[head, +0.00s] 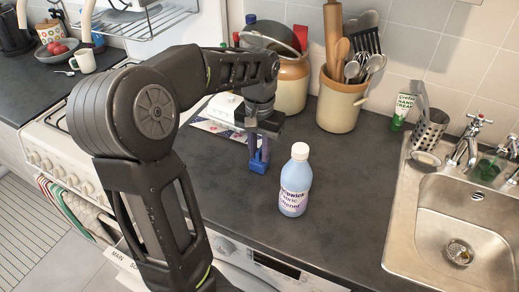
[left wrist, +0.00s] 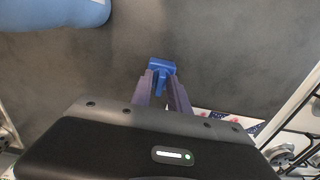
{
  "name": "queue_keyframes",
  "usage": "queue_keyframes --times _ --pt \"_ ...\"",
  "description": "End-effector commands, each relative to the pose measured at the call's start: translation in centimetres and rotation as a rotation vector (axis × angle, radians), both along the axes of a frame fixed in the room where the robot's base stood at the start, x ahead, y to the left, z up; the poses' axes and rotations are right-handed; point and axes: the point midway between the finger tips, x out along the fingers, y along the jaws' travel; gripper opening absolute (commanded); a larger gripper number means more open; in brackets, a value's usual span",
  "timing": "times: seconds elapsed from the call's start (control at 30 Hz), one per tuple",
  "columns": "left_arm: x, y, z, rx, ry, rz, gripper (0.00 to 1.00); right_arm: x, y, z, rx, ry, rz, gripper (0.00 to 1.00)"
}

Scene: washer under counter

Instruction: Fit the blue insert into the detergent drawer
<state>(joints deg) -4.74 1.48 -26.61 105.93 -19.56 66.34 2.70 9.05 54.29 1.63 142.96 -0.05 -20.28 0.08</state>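The small blue insert (head: 259,162) is at the counter, left of the bottle in the head view. In the left wrist view the insert (left wrist: 161,66) sits between the fingertips of my left gripper (left wrist: 162,85), with its wider end beyond them. My left gripper (head: 264,135) points down and looks shut on it. I cannot tell whether the insert touches the counter. A white part lettered "MAIN" and "SO", seemingly the detergent drawer (head: 121,258), shows at the lower left. My left arm hides much of it. My right gripper is not in view.
A fabric softener bottle (head: 294,180) stands right of the insert. The washer's control panel (head: 275,266) is below the counter's front edge. A utensil crock (head: 341,100) and another jar stand behind. The sink (head: 458,235) is at right, the stove at left.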

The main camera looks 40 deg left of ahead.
Motion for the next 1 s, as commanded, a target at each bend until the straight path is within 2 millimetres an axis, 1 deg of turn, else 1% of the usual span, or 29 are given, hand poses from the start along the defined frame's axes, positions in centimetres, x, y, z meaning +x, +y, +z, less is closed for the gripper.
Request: queue_keyframes --times 0.03,0.1,0.37,0.47,0.57,0.67,0.87,0.9,1.0 --pt "0.0 0.0 0.0 0.0 0.0 0.0 0.26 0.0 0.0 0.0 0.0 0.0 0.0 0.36" --pt "0.0 0.0 0.0 0.0 0.0 0.0 0.3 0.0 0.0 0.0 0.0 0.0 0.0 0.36" --pt "0.0 0.0 0.2 0.0 0.0 0.0 0.3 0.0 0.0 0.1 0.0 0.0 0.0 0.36" --pt "0.0 0.0 0.6 0.001 -0.002 0.0 0.3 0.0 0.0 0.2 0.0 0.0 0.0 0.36" --pt "0.1 0.0 1.6 0.001 -0.004 0.0 0.3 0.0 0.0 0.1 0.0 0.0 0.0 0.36" --pt "0.1 0.0 3.2 0.001 -0.004 -0.001 0.3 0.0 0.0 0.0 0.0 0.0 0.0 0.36" --pt "0.1 0.0 7.5 0.002 -0.005 0.0 0.3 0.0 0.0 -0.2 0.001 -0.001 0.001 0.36" --pt "0.1 0.0 9.1 0.001 -0.003 0.0 0.3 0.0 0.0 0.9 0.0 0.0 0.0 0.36" --pt "0.0 0.0 11.1 0.001 -0.001 0.0 0.3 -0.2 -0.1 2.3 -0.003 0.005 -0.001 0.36"
